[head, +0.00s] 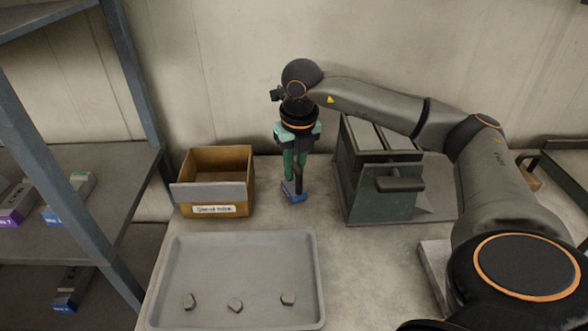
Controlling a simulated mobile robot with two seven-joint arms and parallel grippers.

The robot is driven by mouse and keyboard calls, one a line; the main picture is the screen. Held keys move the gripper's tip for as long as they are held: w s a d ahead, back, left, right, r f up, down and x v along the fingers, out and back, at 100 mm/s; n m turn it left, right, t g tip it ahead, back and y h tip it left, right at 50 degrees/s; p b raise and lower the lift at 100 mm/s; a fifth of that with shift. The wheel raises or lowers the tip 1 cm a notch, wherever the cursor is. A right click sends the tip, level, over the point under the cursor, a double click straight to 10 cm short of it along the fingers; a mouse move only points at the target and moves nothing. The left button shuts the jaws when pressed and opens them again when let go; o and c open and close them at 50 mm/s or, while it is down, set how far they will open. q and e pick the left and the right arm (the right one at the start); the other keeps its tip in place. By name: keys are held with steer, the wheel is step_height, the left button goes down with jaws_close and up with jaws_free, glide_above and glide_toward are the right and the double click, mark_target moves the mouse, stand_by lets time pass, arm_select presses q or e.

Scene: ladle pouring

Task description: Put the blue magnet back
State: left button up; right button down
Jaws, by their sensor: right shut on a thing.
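The blue magnet (294,195) is low at the worktable's surface, between the cardboard box and the dark green machine. It has a blue body and a dark upright handle. My right gripper (295,178), with green fingers pointing down, is shut on it from above. The fingers hide part of the magnet, and I cannot tell whether its underside touches the table. My left gripper is not in view.
A grey tray (238,252) with 3 small metal pieces lies in front. The labelled cardboard box (246,178) stands left of the magnet, the dark green machine (372,202) right. A metal shelf (95,188) at left holds purple-, blue- and green-marked blocks.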

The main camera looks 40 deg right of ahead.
steer(key=shift+f, duration=0.35)
steer(key=shift+f, duration=0.15)
steer(key=c, duration=0.8)
jaws_free()
steer(key=r, duration=0.4)
steer(key=s+r, duration=0.1)
steer(key=r, duration=0.7)
steer(key=shift+s+a+r+p, duration=0.1)
steer(key=shift+s+a+p, duration=0.25)
steer(key=shift+p, duration=0.05)
